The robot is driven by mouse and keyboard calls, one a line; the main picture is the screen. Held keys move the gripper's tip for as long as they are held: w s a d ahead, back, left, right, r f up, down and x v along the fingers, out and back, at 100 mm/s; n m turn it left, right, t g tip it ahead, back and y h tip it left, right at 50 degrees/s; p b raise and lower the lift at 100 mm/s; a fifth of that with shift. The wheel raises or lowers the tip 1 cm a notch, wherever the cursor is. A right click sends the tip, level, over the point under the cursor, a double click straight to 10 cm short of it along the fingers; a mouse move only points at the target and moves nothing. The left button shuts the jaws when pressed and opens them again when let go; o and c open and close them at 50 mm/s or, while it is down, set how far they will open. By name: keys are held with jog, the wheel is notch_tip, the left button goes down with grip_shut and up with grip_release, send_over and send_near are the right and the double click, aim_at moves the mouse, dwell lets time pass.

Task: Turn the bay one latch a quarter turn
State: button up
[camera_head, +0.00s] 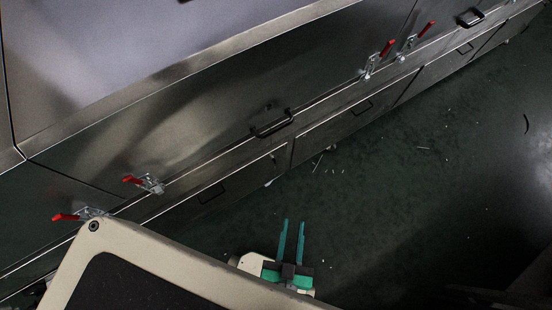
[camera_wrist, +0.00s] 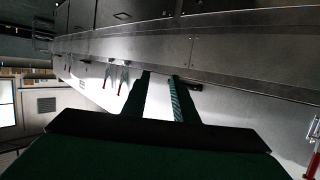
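Red-handled toggle latches sit along the lower edge of the steel dryer panels. In the head view, one pair is at the upper right, a latch (camera_head: 386,50) beside another latch (camera_head: 424,30). A second pair is at the lower left, a latch (camera_head: 138,182) and another (camera_head: 68,216). I cannot tell which is the bay one latch. My gripper (camera_head: 293,224) is open and empty above the floor, in front of the panels and apart from every latch.
A dark bar handle (camera_head: 273,124) is on the panel between the latch pairs. Lower panels with small handles (camera_head: 211,193) run beneath. The dark green floor (camera_head: 420,190) is open at right, with small scattered debris.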

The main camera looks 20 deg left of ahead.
jog(key=w+d+f+n+g+y, duration=0.1)
jog(key=w+f+n+g+y, duration=0.2)
jog(key=f, duration=0.5)
jog(key=w+d+f+n+y, duration=0.1)
jog(key=w+f+n+y, duration=0.1)
jog(key=w+f, duration=0.35)
jog(key=w+a+f+n+g+y, duration=0.2)
jog(key=w+a+f+n+g, duration=0.1)
jog(key=w+a+f, duration=1.2)
jog(key=w+a, duration=0.1)
jog(key=w, duration=0.2)
jog(key=shift+w+a+y, duration=0.3)
jog(key=shift+a+y, duration=0.05)
jog(key=shift+y, duration=0.05)
jog(key=shift+f, duration=0.1)
grip_shut()
